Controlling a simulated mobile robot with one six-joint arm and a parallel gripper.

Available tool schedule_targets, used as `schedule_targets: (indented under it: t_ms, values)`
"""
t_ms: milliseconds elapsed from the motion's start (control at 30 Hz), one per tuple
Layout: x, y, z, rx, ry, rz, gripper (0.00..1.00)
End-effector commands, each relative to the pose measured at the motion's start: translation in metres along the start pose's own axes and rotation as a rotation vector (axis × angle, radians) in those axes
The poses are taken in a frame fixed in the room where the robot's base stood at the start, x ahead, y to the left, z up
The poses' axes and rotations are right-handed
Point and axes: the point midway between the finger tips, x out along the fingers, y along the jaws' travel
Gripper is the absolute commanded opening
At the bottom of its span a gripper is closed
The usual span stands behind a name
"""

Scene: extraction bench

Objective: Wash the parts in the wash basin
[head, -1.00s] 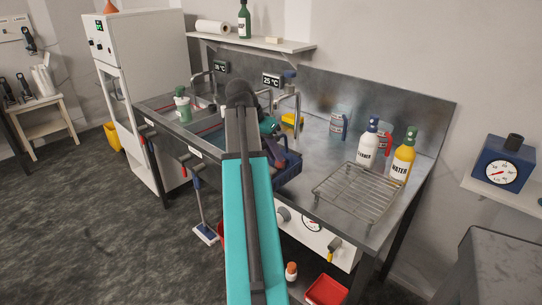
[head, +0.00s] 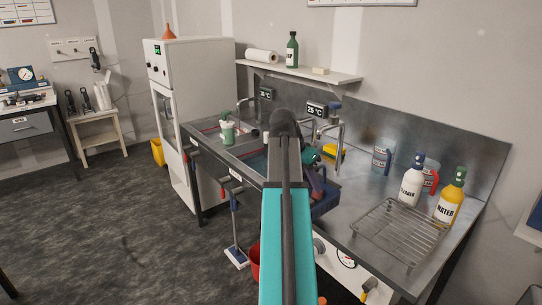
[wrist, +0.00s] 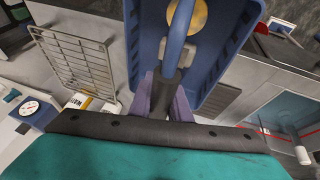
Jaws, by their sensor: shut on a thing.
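My gripper (wrist: 165,100) is shut on the dark grip at the end of the blue handle (wrist: 181,25) of a blue basket (wrist: 137,45). In the head view the basket (head: 327,203) is partly behind my arm, at the bench's front edge, right of the water-filled basin (head: 259,164). I cannot tell if it touches the bench. A basin with blue water also shows in the wrist view (wrist: 285,108).
Taps (head: 338,130) stand behind the basins.

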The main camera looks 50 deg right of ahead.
Motion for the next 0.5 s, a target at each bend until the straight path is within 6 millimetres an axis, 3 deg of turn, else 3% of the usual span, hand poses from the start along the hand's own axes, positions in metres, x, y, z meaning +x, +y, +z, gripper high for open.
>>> schedule_targets:
  t_ms: [267, 500]
  values:
    - [-0.018, -0.037, 0.033, -0.119, 0.021, -0.051, 0.00]
    - [-0.040, -0.079, 0.077, -0.268, 0.047, -0.112, 0.00]
